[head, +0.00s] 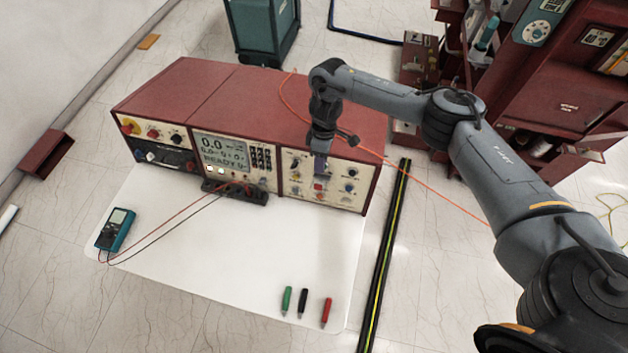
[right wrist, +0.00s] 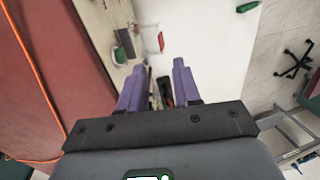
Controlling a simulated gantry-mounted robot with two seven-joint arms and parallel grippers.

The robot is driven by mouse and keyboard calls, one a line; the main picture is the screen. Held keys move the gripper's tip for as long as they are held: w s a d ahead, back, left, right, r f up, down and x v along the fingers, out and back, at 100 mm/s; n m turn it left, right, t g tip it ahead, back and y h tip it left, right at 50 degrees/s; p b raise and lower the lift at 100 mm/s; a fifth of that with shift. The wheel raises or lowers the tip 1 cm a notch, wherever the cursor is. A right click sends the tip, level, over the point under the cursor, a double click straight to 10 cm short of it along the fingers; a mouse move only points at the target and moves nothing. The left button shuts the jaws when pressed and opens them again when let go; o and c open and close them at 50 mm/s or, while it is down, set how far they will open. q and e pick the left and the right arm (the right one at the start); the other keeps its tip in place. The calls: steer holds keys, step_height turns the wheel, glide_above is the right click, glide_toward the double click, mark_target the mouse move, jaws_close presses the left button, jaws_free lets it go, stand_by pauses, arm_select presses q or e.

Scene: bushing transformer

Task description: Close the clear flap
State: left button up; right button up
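The red-cased instrument bench (head: 230,100) stands at the back of a white mat. My right gripper (head: 319,166) is at the front panel of its right-hand module, over the upper middle controls. In the right wrist view its two purple fingers (right wrist: 158,78) are apart, with nothing visible held between them. Beyond the fingertips, a small pale see-through piece with a red part (right wrist: 153,40) stands out from the panel; it looks like the clear flap, raised. I cannot tell whether a finger touches it. In the head view the flap is not clear; a red button (head: 318,187) shows just below the gripper. My left gripper is out of view.
A black terminal block (head: 236,192) with red and black leads to a teal multimeter (head: 116,230) sits before the bench. Green, black and red probes (head: 303,301) lie on the mat (head: 230,260). An orange cable (head: 430,185) runs behind my right arm.

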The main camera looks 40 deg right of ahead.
mark_target(318, 185)
steer(key=b+x, duration=0.3)
steer(key=x, duration=0.6)
steer(key=shift+s+a+f, duration=0.1)
steer(key=shift+f, duration=0.15)
steer(key=shift+c, duration=0.5)
